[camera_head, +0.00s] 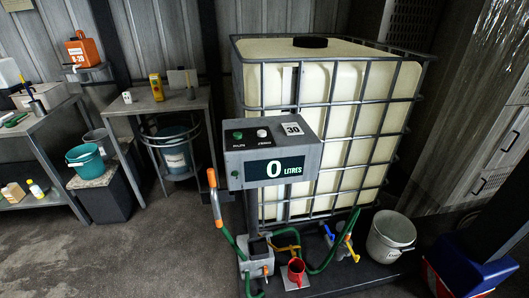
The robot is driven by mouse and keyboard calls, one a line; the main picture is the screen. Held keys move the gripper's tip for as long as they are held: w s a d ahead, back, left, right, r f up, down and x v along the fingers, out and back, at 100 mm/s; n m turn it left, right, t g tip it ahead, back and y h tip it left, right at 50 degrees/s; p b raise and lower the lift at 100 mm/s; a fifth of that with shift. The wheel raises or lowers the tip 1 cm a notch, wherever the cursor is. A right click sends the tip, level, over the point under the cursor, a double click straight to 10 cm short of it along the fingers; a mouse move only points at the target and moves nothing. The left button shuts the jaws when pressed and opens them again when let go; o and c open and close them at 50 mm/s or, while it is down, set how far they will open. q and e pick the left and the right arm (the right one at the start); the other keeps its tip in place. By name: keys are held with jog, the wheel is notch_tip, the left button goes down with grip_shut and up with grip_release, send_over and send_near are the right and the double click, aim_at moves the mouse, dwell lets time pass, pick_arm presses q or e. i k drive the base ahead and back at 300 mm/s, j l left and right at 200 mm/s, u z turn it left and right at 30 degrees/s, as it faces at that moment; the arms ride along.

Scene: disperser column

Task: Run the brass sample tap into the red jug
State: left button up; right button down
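The small red jug (296,271) stands upright on a light plate low in front of the caged tank, its open top facing up. A yellow, brass-coloured fitting (284,248) sits just above and behind the jug; it looks like a tap, but its spout and whether it is open are too small to tell. No flow is visible. A second yellow handle (351,247) and a blue handle (328,231) are to the right. Neither of my grippers shows in the camera_head view.
The white tank (330,110) stands in a metal cage. In front, a grey box (230,168) displays 0 litres. An orange-handled nozzle (214,198) and green hoses (333,255) are near. A white bucket (390,237) stands right. Floor is clear at front left.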

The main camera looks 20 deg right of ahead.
aim_at(293, 253)
jog(key=z, duration=1.15)
